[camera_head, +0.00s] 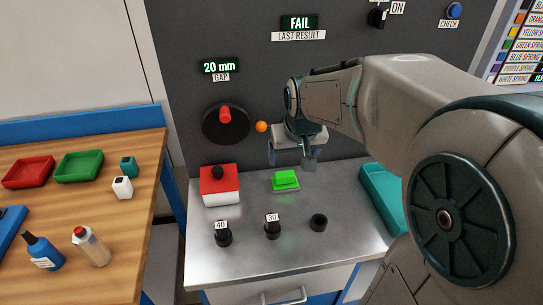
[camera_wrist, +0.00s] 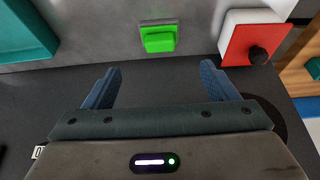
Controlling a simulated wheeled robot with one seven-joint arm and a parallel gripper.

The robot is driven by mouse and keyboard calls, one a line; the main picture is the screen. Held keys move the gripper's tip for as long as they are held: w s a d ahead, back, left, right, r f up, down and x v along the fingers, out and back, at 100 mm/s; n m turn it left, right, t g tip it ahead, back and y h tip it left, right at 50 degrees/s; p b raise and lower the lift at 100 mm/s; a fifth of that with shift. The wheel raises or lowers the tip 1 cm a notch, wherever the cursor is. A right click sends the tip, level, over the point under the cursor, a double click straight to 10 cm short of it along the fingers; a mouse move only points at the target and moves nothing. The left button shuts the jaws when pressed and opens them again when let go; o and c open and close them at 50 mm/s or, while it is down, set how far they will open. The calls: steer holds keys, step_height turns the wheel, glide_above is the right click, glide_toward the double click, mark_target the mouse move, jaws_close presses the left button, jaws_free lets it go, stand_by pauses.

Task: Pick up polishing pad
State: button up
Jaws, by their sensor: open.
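No thing is labelled as a polishing pad. A bright green block (camera_head: 286,178) on a thin pale base sits on the metal bench top and may be the pad. It also shows in the wrist view (camera_wrist: 159,41), beyond and between my fingertips. My gripper (camera_head: 291,158) is open and empty, above and behind the block, close to the dark panel. In the wrist view my gripper (camera_wrist: 160,70) has its two blue fingers wide apart, with nothing between them. The block is apart from both fingers.
A red-and-white box (camera_head: 220,185) with a black knob stands left of the block. Black weights marked 40 (camera_head: 223,235) and 30 (camera_head: 272,228) and a black ring (camera_head: 319,222) stand in front. A teal tray (camera_head: 381,196) lies right. A red dial handle (camera_head: 225,115) projects from the panel.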

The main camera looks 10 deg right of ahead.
steer(key=w+f, duration=0.3)
steer(key=w, duration=0.1)
glide_above(285, 174)
steer(key=s, duration=0.2)
step_height(285, 174, down, 6)
steer(key=shift+a+f+b, duration=0.15)
steer(key=shift+b, duration=0.2)
steer(key=shift+x, duration=3.1)
steer(key=shift+c, duration=0.3)
steer(key=c, duration=0.7)
